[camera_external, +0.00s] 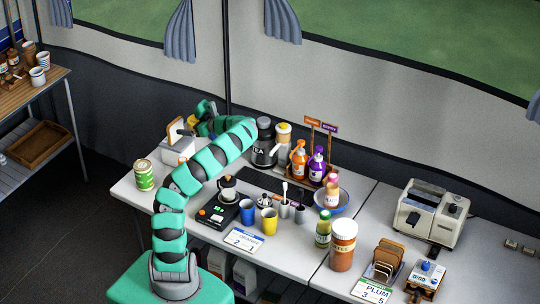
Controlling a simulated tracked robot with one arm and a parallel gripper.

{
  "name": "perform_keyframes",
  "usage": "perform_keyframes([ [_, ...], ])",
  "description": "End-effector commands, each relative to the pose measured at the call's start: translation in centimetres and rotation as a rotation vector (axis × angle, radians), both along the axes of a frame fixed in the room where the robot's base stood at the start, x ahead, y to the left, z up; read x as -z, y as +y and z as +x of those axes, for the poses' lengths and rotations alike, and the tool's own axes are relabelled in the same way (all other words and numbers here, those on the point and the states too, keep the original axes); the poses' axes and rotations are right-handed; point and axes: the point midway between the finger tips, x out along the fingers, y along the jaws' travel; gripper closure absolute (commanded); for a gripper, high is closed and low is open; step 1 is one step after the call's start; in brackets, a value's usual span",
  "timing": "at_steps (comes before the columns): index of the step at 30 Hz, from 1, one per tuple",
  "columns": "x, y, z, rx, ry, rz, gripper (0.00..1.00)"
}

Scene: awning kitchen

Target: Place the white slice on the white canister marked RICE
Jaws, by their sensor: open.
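The white slice (175,130), with a brown crust edge, stands upright and tilted at the top of a white canister (177,152) at the table's back left. I cannot tell whether it touches the lid. No RICE lettering can be read on this canister at this size. My gripper (189,131) is open right beside the slice, on its right side; the arm reaches over from the front. The fingertips are small and partly hidden, so any contact with the slice cannot be made out.
A black canister (263,147) and pump bottles (299,160) stand right of my gripper. A green can (144,176) is at the left edge. A black scale (217,211), blue cup (247,212) and yellow cup (269,221) are near my arm. A toaster (428,214) stands far right.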

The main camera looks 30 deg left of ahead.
Motion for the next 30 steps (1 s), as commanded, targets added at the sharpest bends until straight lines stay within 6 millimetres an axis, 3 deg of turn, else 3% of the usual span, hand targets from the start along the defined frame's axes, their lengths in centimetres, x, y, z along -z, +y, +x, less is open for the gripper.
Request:
perform_keyframes([
  [6, -0.9, -2.4, 0.0, 0.0, -0.001, 0.001, 0.0],
  [19, -1.6, -3.2, 0.0, 0.009, 0.002, -0.013, 0.0],
  [23, -4.1, -4.6, 0.3, 0.071, 0.025, -0.075, 0.0],
  [30, -12.5, -10.4, 0.7, 0.359, 0.082, -0.238, 0.0],
])
